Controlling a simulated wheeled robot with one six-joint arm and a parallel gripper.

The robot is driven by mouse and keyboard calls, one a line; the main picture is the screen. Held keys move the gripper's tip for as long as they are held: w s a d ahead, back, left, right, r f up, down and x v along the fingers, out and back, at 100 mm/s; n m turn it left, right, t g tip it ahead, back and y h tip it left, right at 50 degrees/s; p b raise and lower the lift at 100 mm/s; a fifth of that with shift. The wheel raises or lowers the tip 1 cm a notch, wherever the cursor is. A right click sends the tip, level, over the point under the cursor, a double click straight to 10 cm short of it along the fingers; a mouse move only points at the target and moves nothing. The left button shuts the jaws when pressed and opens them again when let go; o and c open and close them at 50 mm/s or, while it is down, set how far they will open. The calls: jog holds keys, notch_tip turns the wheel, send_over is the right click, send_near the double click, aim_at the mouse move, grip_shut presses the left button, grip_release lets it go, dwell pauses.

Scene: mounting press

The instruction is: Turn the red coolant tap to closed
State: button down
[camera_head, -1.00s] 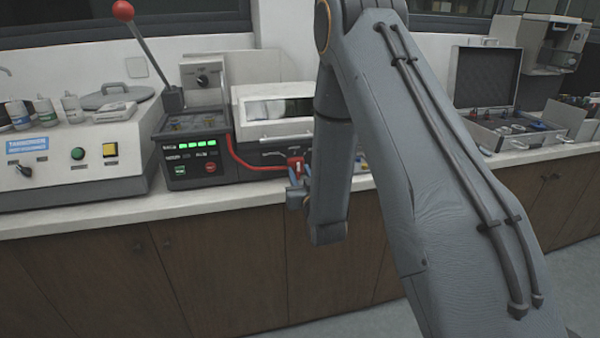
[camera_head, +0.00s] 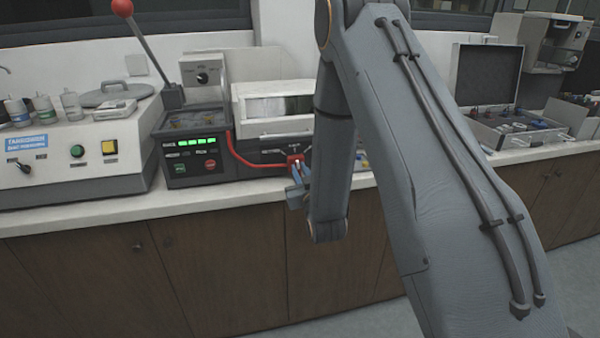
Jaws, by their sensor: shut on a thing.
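The red coolant tap (camera_head: 295,158) is on the front of the dark mounting press (camera_head: 200,150), at the end of a red hose (camera_head: 243,160). It looks small and is partly covered by my gripper. My gripper (camera_head: 298,172) is at the tap from the front and below, its blue-grey fingers shut on the tap. My arm hides the press just right of the tap, so the far side of the tap and any marking there do not show.
A white-fronted machine (camera_head: 75,160) with buttons stands left on the counter. An open case (camera_head: 510,128) lies at the right. The counter front edge (camera_head: 120,222) runs below my gripper.

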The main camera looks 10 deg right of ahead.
jog(key=n+b, duration=0.1)
jog(key=n, duration=0.3)
jog(key=shift+a+f, duration=0.1)
jog(key=shift+n+b, duration=0.55)
jog(key=shift+n, duration=0.95)
jog(key=c, duration=1.8)
grip_release()
jog(key=shift+a, duration=0.1)
jog(key=shift+o, duration=0.2)
jog(key=shift+s, duration=0.1)
jog(key=s+b, duration=0.1)
jog(key=s, duration=0.6)
jog(key=shift+s, duration=0.3)
